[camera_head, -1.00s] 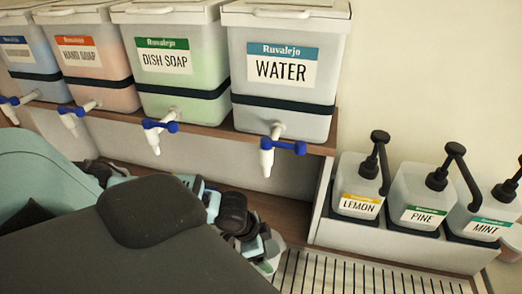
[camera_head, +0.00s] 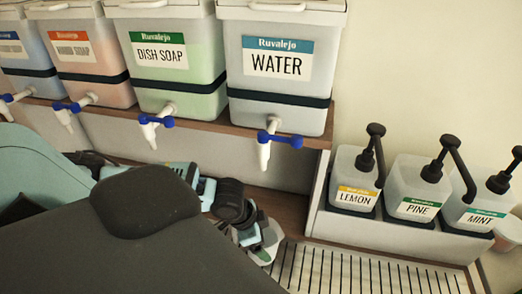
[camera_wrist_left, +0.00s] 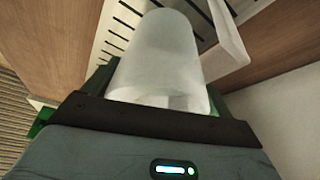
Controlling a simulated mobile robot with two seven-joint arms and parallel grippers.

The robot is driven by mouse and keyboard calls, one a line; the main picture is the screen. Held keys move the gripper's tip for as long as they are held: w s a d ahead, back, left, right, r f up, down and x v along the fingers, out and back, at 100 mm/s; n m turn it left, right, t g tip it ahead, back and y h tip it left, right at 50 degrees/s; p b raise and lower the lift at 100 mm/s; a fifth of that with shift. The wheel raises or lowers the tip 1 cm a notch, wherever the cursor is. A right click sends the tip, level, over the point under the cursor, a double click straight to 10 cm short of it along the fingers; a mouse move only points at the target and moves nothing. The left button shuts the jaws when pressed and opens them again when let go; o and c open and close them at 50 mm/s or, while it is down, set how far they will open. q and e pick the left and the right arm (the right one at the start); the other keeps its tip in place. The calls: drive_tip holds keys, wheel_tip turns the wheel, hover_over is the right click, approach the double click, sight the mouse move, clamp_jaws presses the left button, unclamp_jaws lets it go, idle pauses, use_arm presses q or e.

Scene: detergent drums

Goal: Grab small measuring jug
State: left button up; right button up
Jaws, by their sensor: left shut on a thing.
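A translucent whitish cup-like vessel, which looks like the small measuring jug (camera_wrist_left: 155,60), fills the middle of the left wrist view. My left gripper (camera_wrist_left: 158,88) is shut on it, with green-edged fingers on either side. In the head view my left gripper (camera_head: 262,243) is low in front of the shelf, by the left end of the slatted drip tray. My right gripper is not in view.
Drums on the wooden shelf (camera_head: 215,124) include water (camera_head: 282,105) and dish soap (camera_head: 180,100); their blue-handled taps (camera_head: 268,142) jut forward. Pump bottles lemon (camera_head: 352,165), pine (camera_head: 415,180) and mint (camera_head: 475,205) stand in a white rack at right. The slatted tray (camera_head: 350,272) looks clear where visible.

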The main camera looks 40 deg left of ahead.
use_arm(q)
wheel_tip(320, 180, up, 8)
drive_tip(key=shift+f, duration=0.15)
idle(0.6)
drive_tip(key=shift+d, duration=0.1)
